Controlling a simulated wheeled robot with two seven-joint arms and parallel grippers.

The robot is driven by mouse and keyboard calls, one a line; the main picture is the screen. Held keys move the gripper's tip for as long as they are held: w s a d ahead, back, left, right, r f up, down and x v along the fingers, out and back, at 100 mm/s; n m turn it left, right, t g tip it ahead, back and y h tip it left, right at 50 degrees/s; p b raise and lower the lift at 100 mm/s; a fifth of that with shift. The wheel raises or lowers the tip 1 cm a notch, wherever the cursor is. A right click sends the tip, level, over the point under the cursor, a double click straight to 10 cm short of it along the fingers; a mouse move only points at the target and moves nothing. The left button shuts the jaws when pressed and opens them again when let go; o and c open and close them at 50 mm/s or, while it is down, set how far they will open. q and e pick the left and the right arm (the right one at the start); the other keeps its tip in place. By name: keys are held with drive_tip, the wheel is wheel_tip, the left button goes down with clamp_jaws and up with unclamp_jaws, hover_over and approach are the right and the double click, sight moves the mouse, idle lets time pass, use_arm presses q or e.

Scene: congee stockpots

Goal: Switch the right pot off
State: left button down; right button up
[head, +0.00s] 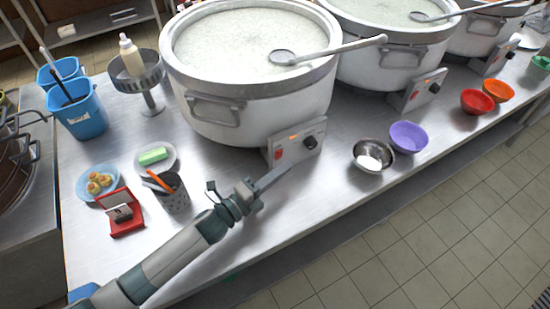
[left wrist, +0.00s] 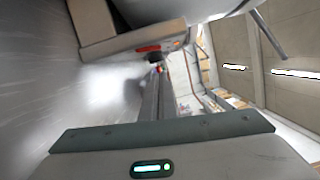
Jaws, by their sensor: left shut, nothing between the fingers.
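Three large white stockpots of congee stand in a row: a left pot (head: 255,112), a middle pot (head: 385,68) and a right pot (head: 483,38) in the head view. Each has a control box at its front: the left box (head: 284,157), the middle box (head: 408,102) and the right box (head: 489,65). The left box carries a red switch (head: 278,154), an orange light and a black knob (head: 310,143). My left gripper (head: 283,175) is shut and empty just in front of the left box. In the left wrist view its fingers (left wrist: 158,98) point toward a box with a red switch (left wrist: 147,48).
A steel bowl (head: 366,163) and a purple bowl (head: 408,138) stand right of my gripper. Red (head: 477,103) and orange (head: 498,91) bowls are farther right. A dark utensil cup (head: 174,200) and a red box (head: 124,226) stand left. The counter's front edge is close.

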sight(279, 155)
use_arm(q)
drive_tip(key=shift+w+a+r+p, duration=0.1)
drive_tip(key=shift+w+a+p, duration=0.1)
drive_tip(key=shift+w+a, duration=0.35)
drive_tip(key=shift+w+a+r+p, duration=0.1)
drive_tip(key=shift+w+a+p, duration=0.2)
drive_tip(key=shift+w, duration=0.4)
drive_tip(key=shift+w+a+r, duration=0.15)
drive_tip(key=shift+w, duration=0.05)
